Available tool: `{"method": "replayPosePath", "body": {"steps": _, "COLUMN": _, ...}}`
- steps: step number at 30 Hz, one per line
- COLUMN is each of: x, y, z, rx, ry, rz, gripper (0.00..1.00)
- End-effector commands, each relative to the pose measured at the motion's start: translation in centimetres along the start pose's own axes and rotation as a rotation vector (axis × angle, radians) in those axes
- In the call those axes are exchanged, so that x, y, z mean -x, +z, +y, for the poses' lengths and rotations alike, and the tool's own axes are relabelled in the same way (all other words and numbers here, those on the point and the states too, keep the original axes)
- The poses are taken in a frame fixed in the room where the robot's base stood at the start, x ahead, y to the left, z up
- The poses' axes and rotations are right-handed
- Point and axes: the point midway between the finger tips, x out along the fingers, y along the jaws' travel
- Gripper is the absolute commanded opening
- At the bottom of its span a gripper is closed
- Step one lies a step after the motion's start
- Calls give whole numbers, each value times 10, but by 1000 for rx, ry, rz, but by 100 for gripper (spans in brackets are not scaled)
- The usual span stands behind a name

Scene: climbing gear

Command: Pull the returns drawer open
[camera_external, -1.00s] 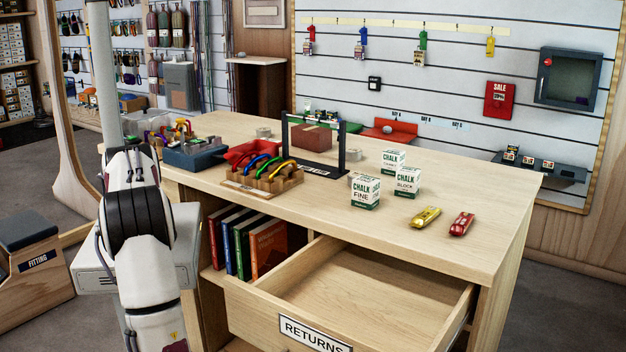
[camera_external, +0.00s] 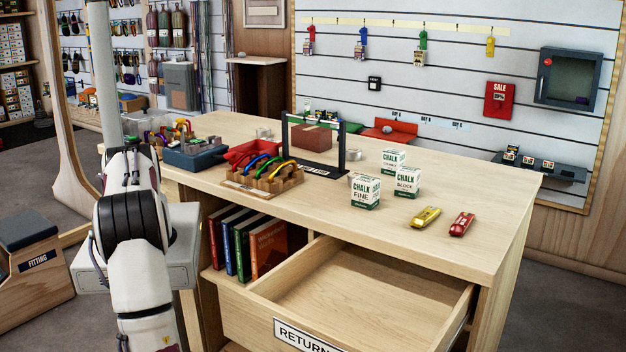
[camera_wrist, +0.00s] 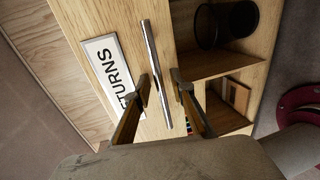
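The returns drawer (camera_external: 349,292) stands pulled out of the wooden counter, its empty inside visible. Its front bears a white RETURNS label (camera_external: 300,337), cut off by the bottom edge of the external view. In the wrist view the drawer front (camera_wrist: 84,22) shows tilted, with a slim metal bar handle (camera_wrist: 151,52) beside the label. My gripper (camera_wrist: 160,78) has its two fingers on either side of the handle. The handle lies close to the left finger, with a gap to the right finger. Contact is hard to tell. The external view does not show my gripper.
On the counter top (camera_external: 470,190) stand chalk boxes (camera_external: 365,192), a yellow and a red tool and a carabiner rack (camera_external: 272,175). In the wrist view a dark mesh bin (camera_wrist: 228,22) sits in an open shelf.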

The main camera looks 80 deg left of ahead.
Motion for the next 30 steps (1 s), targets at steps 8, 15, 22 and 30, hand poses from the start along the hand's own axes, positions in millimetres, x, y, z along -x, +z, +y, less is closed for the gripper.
{"method": "replayPosePath", "body": {"steps": 8, "x": 11, "y": 0, "z": -1, "rx": 0, "ry": -1, "rz": -2, "gripper": 24}}
{"method": "replayPosePath", "body": {"steps": 15, "x": 37, "y": 0, "z": -1, "rx": 0, "ry": -1, "rz": -3, "gripper": 24}}
{"method": "replayPosePath", "body": {"steps": 22, "x": 67, "y": 0, "z": -1, "rx": 1, "ry": -1, "rz": -3, "gripper": 24}}
{"method": "replayPosePath", "body": {"steps": 30, "x": 97, "y": 0, "z": 0, "rx": 2, "ry": -1, "rz": -1, "gripper": 24}}
